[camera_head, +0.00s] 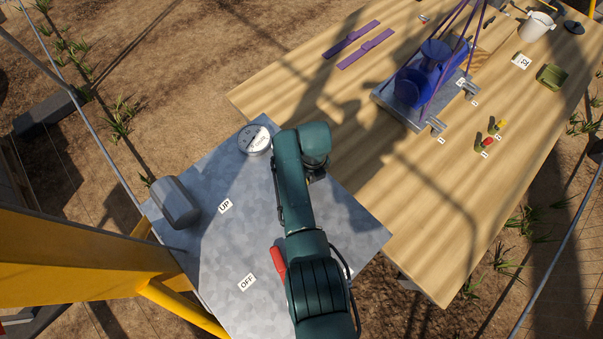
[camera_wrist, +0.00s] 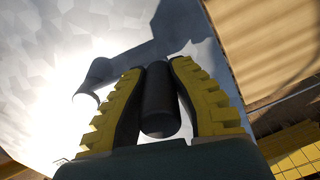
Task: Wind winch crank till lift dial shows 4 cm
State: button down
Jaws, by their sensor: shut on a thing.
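In the wrist view, my gripper (camera_wrist: 157,72) has its two yellow-and-black fingers shut on a dark cylindrical crank handle (camera_wrist: 159,106). The handle stands between the fingers, over the bright metal panel. In the head view, my arm hides the gripper and most of the crank. The round lift dial (camera_head: 254,138) lies on the grey metal panel (camera_head: 232,262), just left of my arm; its face is too small to read. A red lever (camera_head: 278,262) is partly hidden beside my arm, near the OFF label (camera_head: 247,282). The UP label (camera_head: 225,206) is farther back.
A grey drum (camera_head: 174,201) stands at the panel's left edge. The wooden table (camera_head: 400,225) holds a blue unit (camera_head: 425,75) with purple slings, purple strips (camera_head: 351,39), small red and yellow items (camera_head: 487,142), a green box (camera_head: 552,76) and a white bucket (camera_head: 536,27).

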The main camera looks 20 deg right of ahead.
dwell(0.4)
jog(key=c, duration=0.8)
grip_release()
notch_tip(320, 180, up, 12)
jog(key=shift+s, duration=0.1)
